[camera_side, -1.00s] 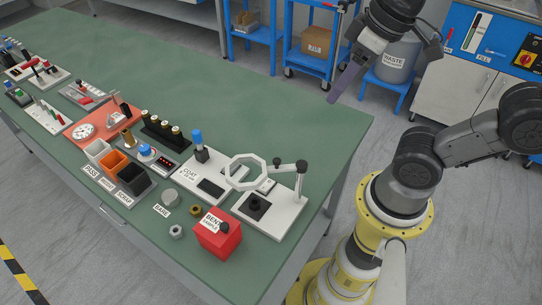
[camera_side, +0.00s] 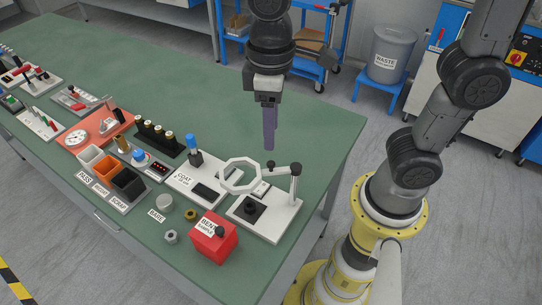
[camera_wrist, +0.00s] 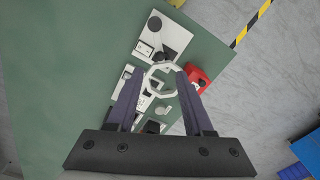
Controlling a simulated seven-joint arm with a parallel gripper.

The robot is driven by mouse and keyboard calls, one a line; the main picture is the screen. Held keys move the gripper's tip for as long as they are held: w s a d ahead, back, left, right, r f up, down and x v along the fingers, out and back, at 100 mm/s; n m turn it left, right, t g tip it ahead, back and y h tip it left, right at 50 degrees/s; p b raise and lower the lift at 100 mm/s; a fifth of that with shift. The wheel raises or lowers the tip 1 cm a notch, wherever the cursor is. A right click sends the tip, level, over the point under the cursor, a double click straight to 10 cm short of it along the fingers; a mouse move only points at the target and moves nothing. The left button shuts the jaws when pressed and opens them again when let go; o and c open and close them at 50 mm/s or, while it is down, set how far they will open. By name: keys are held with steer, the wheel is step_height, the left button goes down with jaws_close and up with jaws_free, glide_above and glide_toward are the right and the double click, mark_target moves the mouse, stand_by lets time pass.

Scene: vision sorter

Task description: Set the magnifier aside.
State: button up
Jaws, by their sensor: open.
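The magnifier (camera_side: 222,178) is a white octagonal ring on a jointed arm, mounted on a post on a white base plate (camera_side: 281,223) with a black knob-like stand. Its ring hangs over the edge between that plate and the white "COAT" plate. In the wrist view the magnifier ring (camera_wrist: 149,82) shows ahead, between the fingers. My gripper (camera_side: 269,148) points down above the bench, behind and above the magnifier and apart from it.
A red "BENT SAMPLE" box (camera_side: 213,239) stands in front of the magnifier. The "COAT" plate (camera_side: 183,180) with a blue-topped part is left of it. Pass and scrap bins (camera_side: 130,184) and several fixtures fill the left. The green bench (camera_side: 215,105) behind is clear.

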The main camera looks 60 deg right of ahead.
mark_target(271, 163)
step_height(271, 163, down, 8)
steer(key=shift+f, duration=0.25)
jaws_close()
stand_by(0.3)
stand_by(1.2)
